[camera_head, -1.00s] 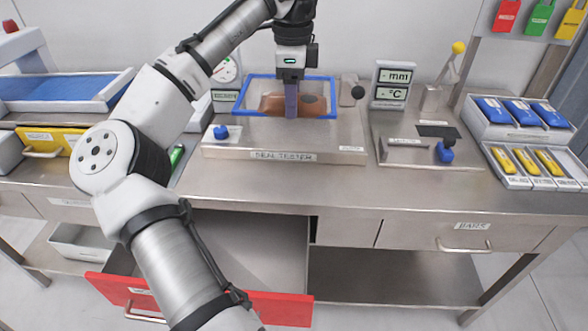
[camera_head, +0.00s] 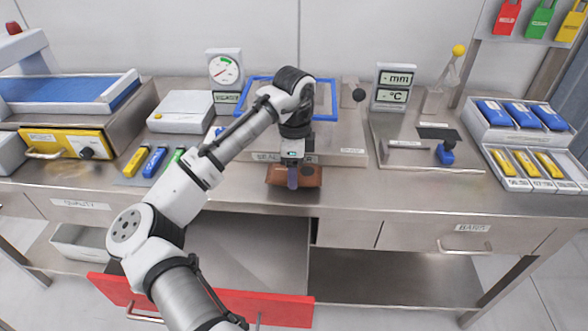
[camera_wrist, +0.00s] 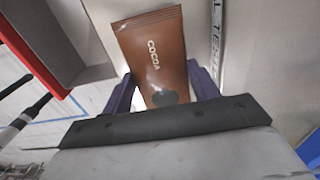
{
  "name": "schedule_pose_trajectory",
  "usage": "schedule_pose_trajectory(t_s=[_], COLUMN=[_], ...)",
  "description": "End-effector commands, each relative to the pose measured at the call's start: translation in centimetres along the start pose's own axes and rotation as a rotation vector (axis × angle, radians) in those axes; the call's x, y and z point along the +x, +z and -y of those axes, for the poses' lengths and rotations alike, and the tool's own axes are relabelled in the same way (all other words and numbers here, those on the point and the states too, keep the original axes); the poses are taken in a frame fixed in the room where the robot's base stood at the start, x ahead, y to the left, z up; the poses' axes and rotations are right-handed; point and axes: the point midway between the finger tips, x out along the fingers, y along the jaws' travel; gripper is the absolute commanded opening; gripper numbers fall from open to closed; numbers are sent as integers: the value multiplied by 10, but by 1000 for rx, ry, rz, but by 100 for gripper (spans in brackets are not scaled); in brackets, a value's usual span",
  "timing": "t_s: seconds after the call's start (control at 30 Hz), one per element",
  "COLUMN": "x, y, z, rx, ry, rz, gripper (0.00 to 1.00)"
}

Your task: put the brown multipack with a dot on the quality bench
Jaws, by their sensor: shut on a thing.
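The brown multipack (camera_head: 311,177) hangs in my gripper (camera_head: 292,178) in front of the seal tester (camera_head: 340,158), over the front part of the bench. In the wrist view the brown pack (camera_wrist: 152,50) reads "COCOA" and has a dark dot near its lower end. The purple fingers of my gripper (camera_wrist: 163,88) are shut on both sides of it. The quality bench, labelled "QUALITY" (camera_head: 82,204), is on the left of the head view. The pack's far end and underside are partly hidden.
A red-fronted drawer (camera_head: 275,308) stands open below the bench. Yellow, blue and green pens (camera_head: 155,160) lie left of the seal tester. A white box (camera_head: 181,110) stands behind them. Trays of blue and yellow packs (camera_head: 515,125) are at the right.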

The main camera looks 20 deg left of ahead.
Motion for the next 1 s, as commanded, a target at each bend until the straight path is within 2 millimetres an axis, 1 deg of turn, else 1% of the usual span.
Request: schedule_pose_trajectory(t_s=[0.03,0.13,0.37,0.5,0.53,0.67,0.7,1.0], x=[5,12,12,16,16,15,15,13], y=[0,0,0,0,0,0,0,0], z=[0,0,0,0,0,0,0,0], rx=[0,0,0,0,0,0,0,0], ry=[1,0,-1,-1,-1,-1,-1,-1], rz=[-1,-1,-1,-1,0,0,0,0], gripper=[32,32,32,32,62,79,81,81])
